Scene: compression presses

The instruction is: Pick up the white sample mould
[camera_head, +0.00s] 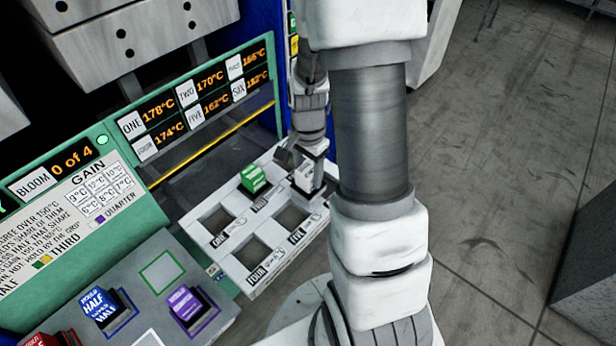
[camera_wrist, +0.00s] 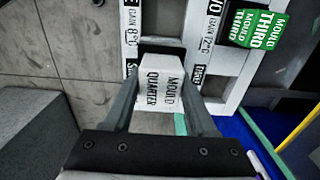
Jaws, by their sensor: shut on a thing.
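The white sample mould (camera_wrist: 163,88), marked "MOULD QUARTER", sits between the two fingers of my gripper (camera_wrist: 160,75) in the wrist view. The fingers press on its two sides. In the head view the white mould (camera_head: 306,178) shows small at the far right end of the white slotted tray, partly hidden by my gripper (camera_head: 305,164). I cannot tell whether it is clear of its slot or still rests in it.
The white tray (camera_head: 211,208) has empty square slots. A green mould (camera_head: 254,178) marked "THIRD" stands in one slot beside mine. Blue (camera_head: 101,306) and purple (camera_head: 187,304) moulds sit on a grey panel at lower left. Green display boards stand behind.

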